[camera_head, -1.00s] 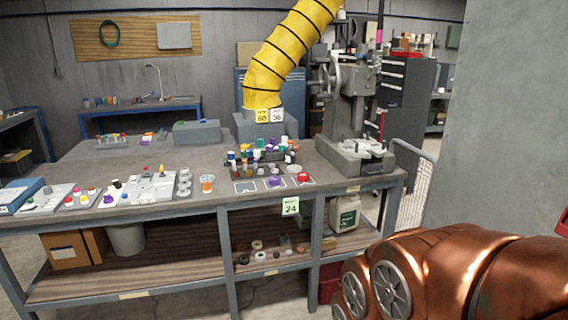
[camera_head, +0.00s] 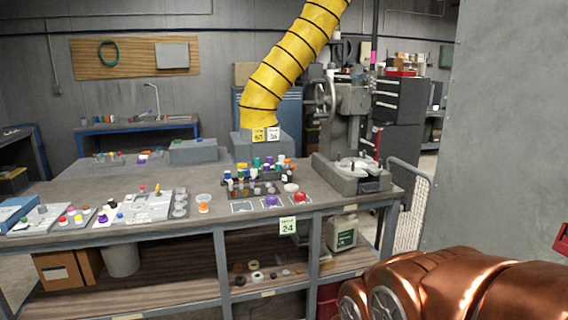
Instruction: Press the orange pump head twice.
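A small orange item (camera_head: 203,208) stands near the front edge of the long workbench (camera_head: 130,237), beside a pale round dish. It is too small to tell whether it is the pump head. Several small bottles with coloured caps (camera_head: 262,172) stand in a dark rack to its right, and their details are too small to tell. My copper-coloured arm (camera_head: 450,288) fills the lower right corner, well apart from the bench items. My gripper is outside the view.
A grey press (camera_head: 350,140) stands at the bench's right end. A yellow hose (camera_head: 290,60) hangs over the back. White trays (camera_head: 140,208) with coloured parts lie on the left. A grey wall (camera_head: 510,140) bounds the right side. A mesh panel (camera_head: 412,208) stands beside the bench.

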